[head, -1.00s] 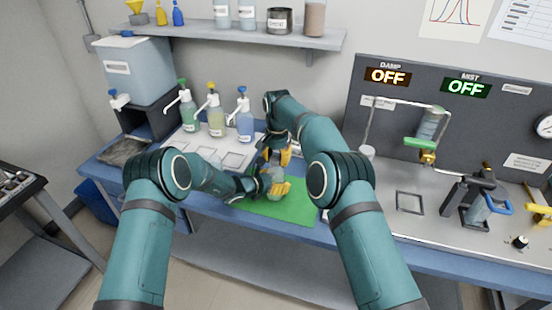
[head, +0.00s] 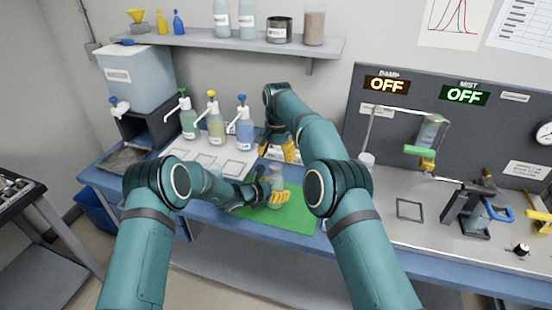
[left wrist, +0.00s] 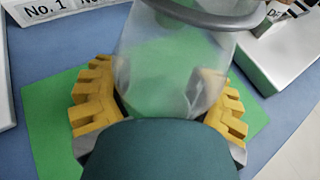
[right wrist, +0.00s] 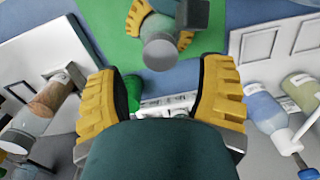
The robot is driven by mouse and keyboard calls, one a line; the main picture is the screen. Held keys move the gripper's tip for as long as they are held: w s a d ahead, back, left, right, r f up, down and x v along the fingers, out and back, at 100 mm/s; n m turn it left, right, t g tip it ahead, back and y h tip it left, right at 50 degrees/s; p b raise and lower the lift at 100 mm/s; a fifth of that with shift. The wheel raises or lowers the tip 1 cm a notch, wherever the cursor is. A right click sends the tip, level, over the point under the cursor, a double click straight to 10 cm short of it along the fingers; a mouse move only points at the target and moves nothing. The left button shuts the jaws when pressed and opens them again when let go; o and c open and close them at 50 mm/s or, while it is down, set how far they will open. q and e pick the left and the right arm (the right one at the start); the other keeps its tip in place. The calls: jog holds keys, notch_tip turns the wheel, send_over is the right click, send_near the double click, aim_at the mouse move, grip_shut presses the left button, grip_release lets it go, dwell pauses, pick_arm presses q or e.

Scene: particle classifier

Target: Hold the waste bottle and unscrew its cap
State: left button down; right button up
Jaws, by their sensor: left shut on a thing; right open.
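The waste bottle (head: 276,184) is a small clear bottle standing over the green mat. My left gripper (head: 270,199) is shut around it, with yellow fingers on either side of its clear body (left wrist: 165,60) in the left wrist view. A grey rim crosses the top of the bottle there. The right wrist view shows the bottle's round grey top (right wrist: 160,54) from above, which looks like the cap. My right gripper (head: 290,150) is open and empty, above and behind the bottle. Its fingers (right wrist: 160,95) are apart from the top.
The green mat (head: 300,212) lies on the blue bench. Several pump bottles (head: 215,125) and framed white plates (head: 205,165) are behind and left. A grey apparatus panel (head: 375,140) stands at right. A shelf (head: 230,42) of bottles is above.

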aim_at(276, 166)
jog(key=shift+w+d+r+m, duration=0.1)
jog(key=shift+d+r+m, duration=0.25)
jog(key=shift+r+m, duration=0.45)
jog(key=shift+a+r+m, duration=0.3)
jog(key=shift+r+m, duration=0.5)
jog(key=shift+r, duration=0.05)
jog(key=shift+a+f, duration=0.1)
jog(key=shift+f, duration=3.85)
jog(key=shift+o, duration=0.2)
grip_shut()
jog(key=n, duration=0.3)
